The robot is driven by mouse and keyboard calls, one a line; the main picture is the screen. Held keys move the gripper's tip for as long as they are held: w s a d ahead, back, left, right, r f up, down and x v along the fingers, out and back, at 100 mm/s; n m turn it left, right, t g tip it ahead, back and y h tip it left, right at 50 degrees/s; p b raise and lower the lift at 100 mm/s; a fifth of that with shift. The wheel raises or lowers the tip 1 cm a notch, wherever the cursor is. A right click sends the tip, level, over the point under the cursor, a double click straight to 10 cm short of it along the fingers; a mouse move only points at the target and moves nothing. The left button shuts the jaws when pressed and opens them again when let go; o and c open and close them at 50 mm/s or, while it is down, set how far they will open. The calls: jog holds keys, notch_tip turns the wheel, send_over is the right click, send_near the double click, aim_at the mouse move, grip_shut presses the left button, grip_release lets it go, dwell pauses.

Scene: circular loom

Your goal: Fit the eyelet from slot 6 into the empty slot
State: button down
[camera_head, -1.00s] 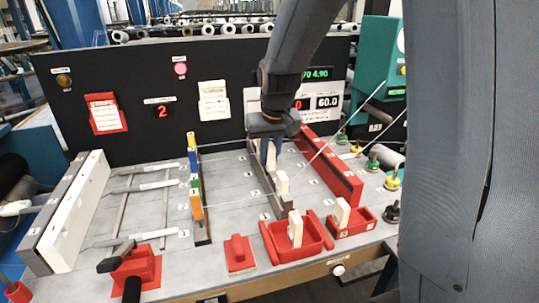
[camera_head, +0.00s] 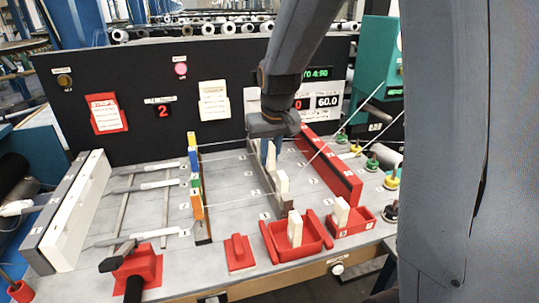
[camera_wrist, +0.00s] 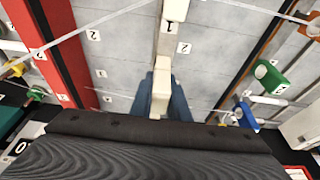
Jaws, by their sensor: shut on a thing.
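My gripper (camera_head: 268,152) is shut on a pale cream eyelet (camera_wrist: 161,92), which stands upright between the two blue-grey fingers in the wrist view. It is over the far part of the narrow dark rail (camera_head: 264,190) in the middle of the table. The fingers hide the eyelet's lower end, so I cannot tell whether it sits in a slot. Another cream eyelet (camera_head: 283,182) stands in the same rail nearer the front; it also shows in the wrist view (camera_wrist: 175,11), marked 1.
Red trays hold cream blocks (camera_head: 295,228) and (camera_head: 342,211) at the front right. A rail with blue, green and orange pieces (camera_head: 196,205) stands to the left. A long red bar (camera_head: 328,168) lies to the right. Thin white threads cross near my gripper.

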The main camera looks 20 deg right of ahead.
jog(key=shift+r, duration=0.1)
dwell(0.3)
jog(key=shift+s+f, duration=0.1)
jog(key=shift+f, duration=0.1)
jog(key=shift+r+p, duration=0.2)
jog(key=shift+p, duration=0.15)
dwell(0.5)
jog(key=c, duration=1.6)
grip_release()
jog(key=shift+f, duration=0.1)
